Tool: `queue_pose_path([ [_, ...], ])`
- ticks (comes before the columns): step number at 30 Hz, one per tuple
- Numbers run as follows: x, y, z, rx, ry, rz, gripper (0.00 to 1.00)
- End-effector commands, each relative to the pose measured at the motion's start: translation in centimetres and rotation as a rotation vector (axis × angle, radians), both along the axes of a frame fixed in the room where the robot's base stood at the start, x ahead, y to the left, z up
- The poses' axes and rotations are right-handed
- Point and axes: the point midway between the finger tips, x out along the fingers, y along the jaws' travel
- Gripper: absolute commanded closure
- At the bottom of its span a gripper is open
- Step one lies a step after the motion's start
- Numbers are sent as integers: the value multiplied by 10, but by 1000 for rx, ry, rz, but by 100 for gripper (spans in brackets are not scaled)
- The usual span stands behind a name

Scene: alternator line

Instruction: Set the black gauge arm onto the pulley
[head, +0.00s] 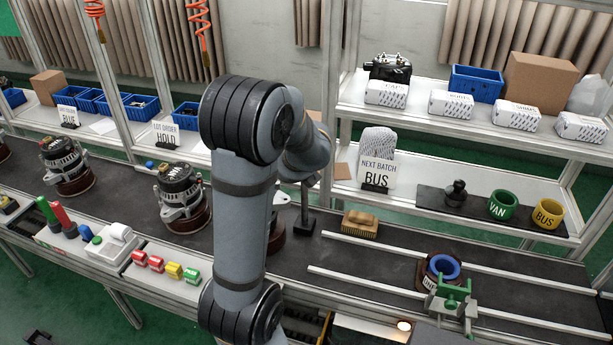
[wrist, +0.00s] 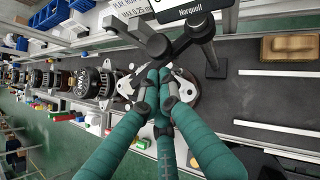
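In the wrist view the black gauge arm (wrist: 160,46) reaches left from a black stand (wrist: 214,66), just beyond my fingertips. My gripper (wrist: 160,77) has teal fingers drawn together at the tips, with nothing visible between them. Whether they touch the gauge arm is unclear. Below them is an alternator (wrist: 187,92); its pulley is mostly hidden by the fingers, so I cannot tell how the gauge arm sits against it. In the head view the stand (head: 305,222) shows right of my arm, which hides my gripper and most of that alternator (head: 277,238).
Other alternators (head: 180,198) stand along the belt to the left. A shelf edge (head: 380,192) runs behind the belt.

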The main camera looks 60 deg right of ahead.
Motion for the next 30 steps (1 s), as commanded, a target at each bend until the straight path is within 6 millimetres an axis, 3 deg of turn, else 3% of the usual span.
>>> queue_pose_path([
  [20,-3,1,0,0,0,-3,100],
  [27,-24,27,-1,-2,-1,-8,100],
  [30,-36,38,23,-7,1,-8,100],
])
